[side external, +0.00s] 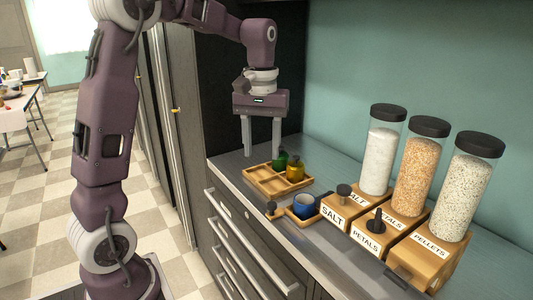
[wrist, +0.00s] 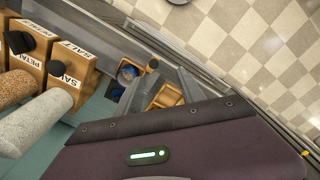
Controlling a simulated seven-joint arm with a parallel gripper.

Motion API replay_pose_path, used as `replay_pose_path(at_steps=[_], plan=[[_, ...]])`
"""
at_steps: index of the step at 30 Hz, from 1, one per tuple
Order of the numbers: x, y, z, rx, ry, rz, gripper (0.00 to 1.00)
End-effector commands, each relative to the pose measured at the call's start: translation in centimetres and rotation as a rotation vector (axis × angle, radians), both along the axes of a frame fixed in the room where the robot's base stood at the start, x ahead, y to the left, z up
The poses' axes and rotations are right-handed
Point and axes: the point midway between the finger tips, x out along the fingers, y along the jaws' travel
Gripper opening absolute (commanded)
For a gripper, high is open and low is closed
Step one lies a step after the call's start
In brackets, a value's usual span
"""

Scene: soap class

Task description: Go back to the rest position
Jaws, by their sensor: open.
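My gripper (side external: 262,150) is open and empty, pointing down above the far left end of the counter in the side view. Its two fingers show apart, behind and above a wooden tray (side external: 262,184). A green bottle (side external: 280,160) and an amber bottle (side external: 295,170) stand at the tray's far right side. In the wrist view the gripper body covers the lower part, and part of the tray (wrist: 157,101) shows beyond its edge. The exact height of the fingertips above the counter is hard to tell.
A blue cup (side external: 304,206) sits in a small wooden holder in front of the tray. Dispensers labelled salt (side external: 383,150), petals (side external: 417,168) and pellets (side external: 466,190) stand to the right. A tall dark panel (side external: 215,95) rises behind my gripper. Drawers (side external: 245,245) lie below the counter.

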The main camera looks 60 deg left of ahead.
Motion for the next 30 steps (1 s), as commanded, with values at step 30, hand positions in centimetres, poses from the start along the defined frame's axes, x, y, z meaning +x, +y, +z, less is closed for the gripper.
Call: replay_pose_path(at_steps=[30], plan=[[-19.3, -12.7, 1.5, 0.18, -0.446, -0.744, 0.47]])
